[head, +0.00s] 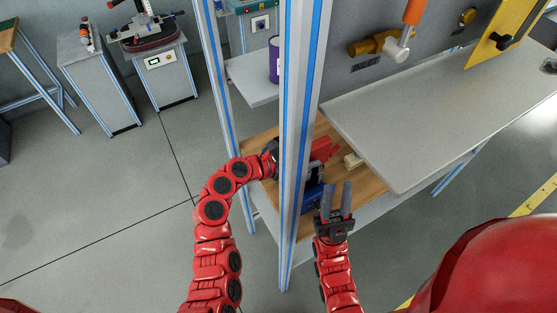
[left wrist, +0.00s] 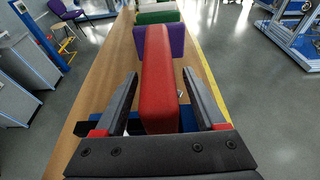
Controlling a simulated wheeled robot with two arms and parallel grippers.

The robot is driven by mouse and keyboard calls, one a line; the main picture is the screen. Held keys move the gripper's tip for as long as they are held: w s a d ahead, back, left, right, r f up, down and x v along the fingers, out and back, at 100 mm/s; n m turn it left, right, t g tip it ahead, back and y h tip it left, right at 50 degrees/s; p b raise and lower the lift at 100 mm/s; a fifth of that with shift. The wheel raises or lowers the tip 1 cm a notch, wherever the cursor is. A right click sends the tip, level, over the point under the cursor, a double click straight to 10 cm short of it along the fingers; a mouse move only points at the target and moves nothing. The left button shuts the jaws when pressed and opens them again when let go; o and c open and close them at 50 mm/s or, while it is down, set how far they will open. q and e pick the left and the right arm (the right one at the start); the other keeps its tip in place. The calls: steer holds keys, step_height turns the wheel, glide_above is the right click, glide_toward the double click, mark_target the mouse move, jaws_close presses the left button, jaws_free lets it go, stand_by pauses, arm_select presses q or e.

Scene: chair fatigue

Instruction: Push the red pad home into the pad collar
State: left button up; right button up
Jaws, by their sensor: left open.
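The red pad (head: 323,148) is over the wooden shelf, partly hidden by the post in the head view. In the left wrist view the long red pad (left wrist: 160,85) lies between the two fingers of my left gripper (left wrist: 160,74). Those fingers are apart, with gaps at both sides of the pad. In the head view my left gripper (head: 271,151) is mostly behind the post. My right gripper (head: 337,187) is open and empty, beside a blue piece (head: 313,196). I cannot pick out the pad collar for certain, or tell how deep the pad sits.
An upright post (head: 299,120) stands in front of the wooden shelf (head: 262,190). A grey worktop (head: 430,125) overhangs at the right. A small cream block (head: 352,161) lies near the pad. A purple block (left wrist: 176,42) is beyond the pad. Open floor lies left.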

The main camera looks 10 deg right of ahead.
arm_select(q)
steer(key=b+v, duration=0.3)
steer(key=v, duration=1.3)
steer(key=shift+a, duration=0.2)
